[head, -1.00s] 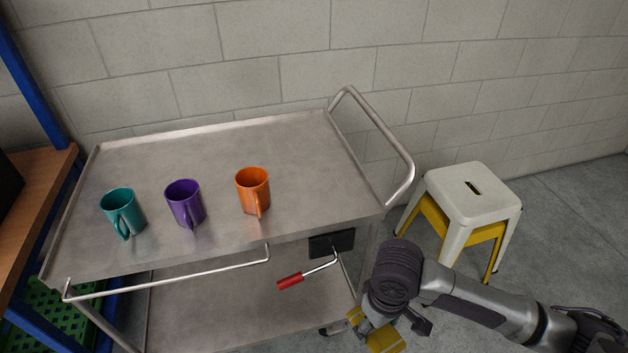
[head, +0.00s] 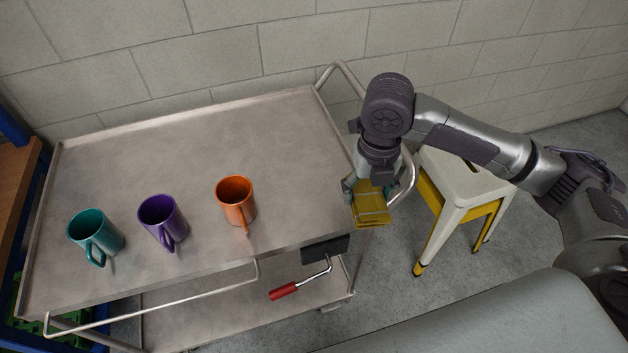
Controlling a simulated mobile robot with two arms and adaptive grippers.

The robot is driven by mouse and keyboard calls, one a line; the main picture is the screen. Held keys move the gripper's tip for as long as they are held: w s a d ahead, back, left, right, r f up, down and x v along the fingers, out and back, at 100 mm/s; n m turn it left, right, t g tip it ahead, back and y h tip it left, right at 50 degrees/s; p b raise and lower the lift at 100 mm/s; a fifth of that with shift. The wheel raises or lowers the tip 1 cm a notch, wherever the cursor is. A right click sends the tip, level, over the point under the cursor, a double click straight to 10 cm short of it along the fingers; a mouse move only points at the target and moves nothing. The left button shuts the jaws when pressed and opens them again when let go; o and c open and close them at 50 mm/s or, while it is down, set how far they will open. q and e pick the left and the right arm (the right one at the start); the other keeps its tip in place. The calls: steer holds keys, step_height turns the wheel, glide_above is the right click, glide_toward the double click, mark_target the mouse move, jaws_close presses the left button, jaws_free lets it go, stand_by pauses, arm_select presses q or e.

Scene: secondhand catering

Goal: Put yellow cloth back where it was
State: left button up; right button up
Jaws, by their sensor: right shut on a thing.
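The yellow cloth (head: 371,208) looks folded and hangs below my right gripper (head: 368,190), which is shut on it. The gripper points down at the right end of the metal cart (head: 200,140), near its bent push handle (head: 408,175). The cloth appears in front of the cart's right front corner; I cannot tell whether it touches the cart. My left gripper is not in view.
A teal mug (head: 95,234), a purple mug (head: 162,220) and an orange mug (head: 236,202) stand on the cart's top. A white and yellow stool (head: 456,190) stands right. The cart top's back half is clear.

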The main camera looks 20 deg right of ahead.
steer(key=shift+w+r+n, duration=0.55)
steer(key=shift+r+n, duration=0.1)
steer(key=shift+n, duration=0.35)
steer(key=shift+w+a+f, duration=0.1)
steer(key=shift+w, duration=0.2)
steer(key=p, duration=0.2)
glide_above(318, 197)
step_height(318, 197, down, 6)
steer(key=shift+f, duration=0.35)
step_height(318, 197, down, 4)
steer(key=shift+r+p, duration=0.1)
steer(key=shift+p, duration=0.25)
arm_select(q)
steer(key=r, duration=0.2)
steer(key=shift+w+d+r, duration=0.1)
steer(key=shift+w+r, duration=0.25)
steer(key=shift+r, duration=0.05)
arm_select(e)
steer(key=shift+f, duration=0.2)
steer(key=o, duration=1)
